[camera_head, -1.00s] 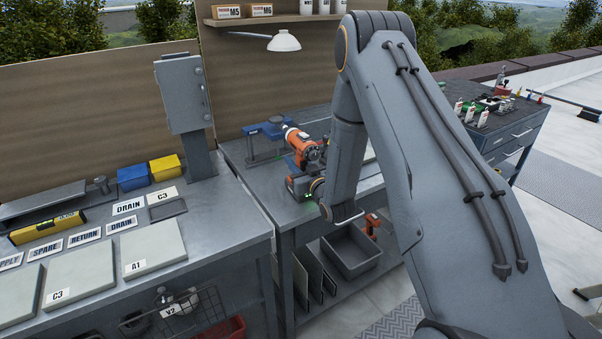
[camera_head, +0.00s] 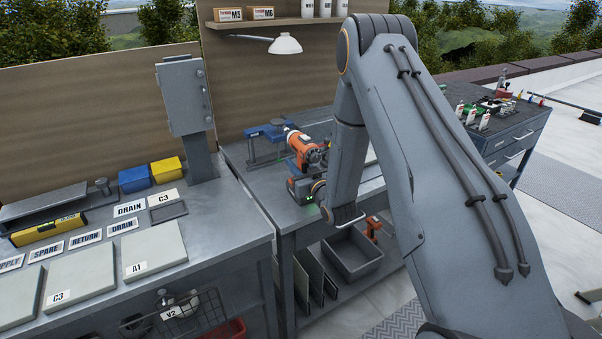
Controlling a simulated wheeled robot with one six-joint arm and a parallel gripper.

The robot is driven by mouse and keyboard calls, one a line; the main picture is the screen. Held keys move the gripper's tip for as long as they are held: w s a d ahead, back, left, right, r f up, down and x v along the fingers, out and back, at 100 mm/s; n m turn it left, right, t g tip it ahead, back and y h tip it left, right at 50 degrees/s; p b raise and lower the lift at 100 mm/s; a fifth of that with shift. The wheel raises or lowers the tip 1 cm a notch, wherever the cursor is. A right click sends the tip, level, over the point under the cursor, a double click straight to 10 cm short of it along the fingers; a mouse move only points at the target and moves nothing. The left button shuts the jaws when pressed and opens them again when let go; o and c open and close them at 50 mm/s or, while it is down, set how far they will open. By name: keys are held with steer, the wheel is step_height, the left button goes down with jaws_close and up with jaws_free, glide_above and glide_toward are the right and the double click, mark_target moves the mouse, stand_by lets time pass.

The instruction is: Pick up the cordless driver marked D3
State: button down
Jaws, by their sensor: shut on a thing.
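An orange and grey cordless driver (camera_head: 306,149) stands at the right part of the grey workbench, its dark base low near the bench top. Its mark cannot be read from here, so I cannot confirm D3. My gripper (camera_head: 318,172) is at the driver's right side, around its grip area, and is shut on it. The fingers are mostly hidden by the driver and my wrist. Whether the driver's base touches the bench or is slightly raised cannot be told.
A blue clamp-like tool (camera_head: 268,131) is close behind the driver. A white lamp (camera_head: 285,45) hangs above. A second orange tool (camera_head: 373,228) and a grey bin (camera_head: 352,252) are on the lower shelf. A grey post box (camera_head: 183,95) stands left; labelled panels (camera_head: 153,250) cover the left bench.

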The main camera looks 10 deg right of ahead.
steer(key=shift+r, duration=0.25)
